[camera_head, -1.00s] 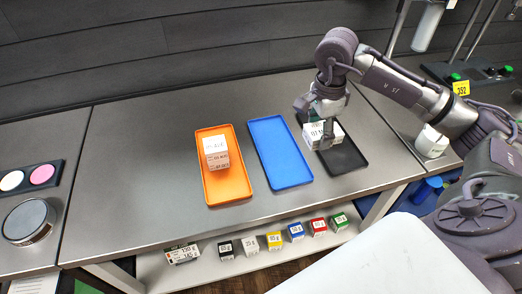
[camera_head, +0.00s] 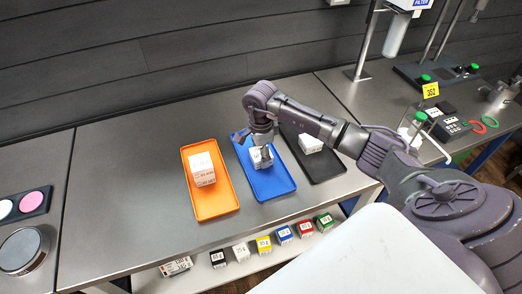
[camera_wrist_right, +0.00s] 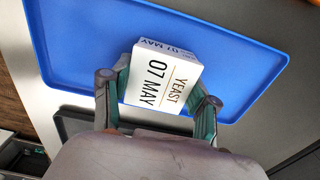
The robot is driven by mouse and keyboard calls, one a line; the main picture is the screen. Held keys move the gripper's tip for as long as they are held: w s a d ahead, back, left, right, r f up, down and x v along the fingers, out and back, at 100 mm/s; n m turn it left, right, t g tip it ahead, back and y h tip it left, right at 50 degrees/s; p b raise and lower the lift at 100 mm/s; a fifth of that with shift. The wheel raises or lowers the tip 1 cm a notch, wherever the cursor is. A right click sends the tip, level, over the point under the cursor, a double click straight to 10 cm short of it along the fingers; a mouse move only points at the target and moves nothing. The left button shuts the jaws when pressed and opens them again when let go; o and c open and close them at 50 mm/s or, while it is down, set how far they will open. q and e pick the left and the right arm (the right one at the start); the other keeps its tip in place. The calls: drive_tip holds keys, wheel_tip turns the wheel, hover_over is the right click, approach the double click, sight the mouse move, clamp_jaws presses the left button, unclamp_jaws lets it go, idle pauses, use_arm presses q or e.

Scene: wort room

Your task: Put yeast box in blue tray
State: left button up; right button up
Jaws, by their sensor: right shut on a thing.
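The yeast box (camera_head: 262,158) is white and sits between the fingers of my right gripper (camera_head: 262,146), over the blue tray (camera_head: 277,184). In the right wrist view, the yeast box (camera_wrist_right: 163,78) shows its label "YEAST 07 MAY" up. My right gripper (camera_wrist_right: 158,92) is shut on it, a finger at each side. The blue tray (camera_wrist_right: 85,50) lies beneath it in that view. I cannot tell whether the box touches the tray floor. My left gripper is not in view.
Another white box (camera_head: 310,143) stands in the black tray (camera_head: 322,169) to the right. The orange tray (camera_head: 213,206) to the left holds stacked white boxes (camera_head: 202,168). Several small coloured boxes stand on a lower shelf (camera_head: 205,272). The table's left part (camera_head: 125,190) is clear.

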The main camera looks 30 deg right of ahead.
drive_tip(key=shift+f+b, duration=0.2)
drive_tip(key=shift+b, duration=0.1)
drive_tip(key=o, duration=1.3)
drive_tip(key=shift+r, duration=0.1)
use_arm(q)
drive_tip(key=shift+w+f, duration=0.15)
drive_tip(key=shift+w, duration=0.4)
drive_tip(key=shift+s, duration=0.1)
use_arm(e)
drive_tip(key=shift+r, duration=0.1)
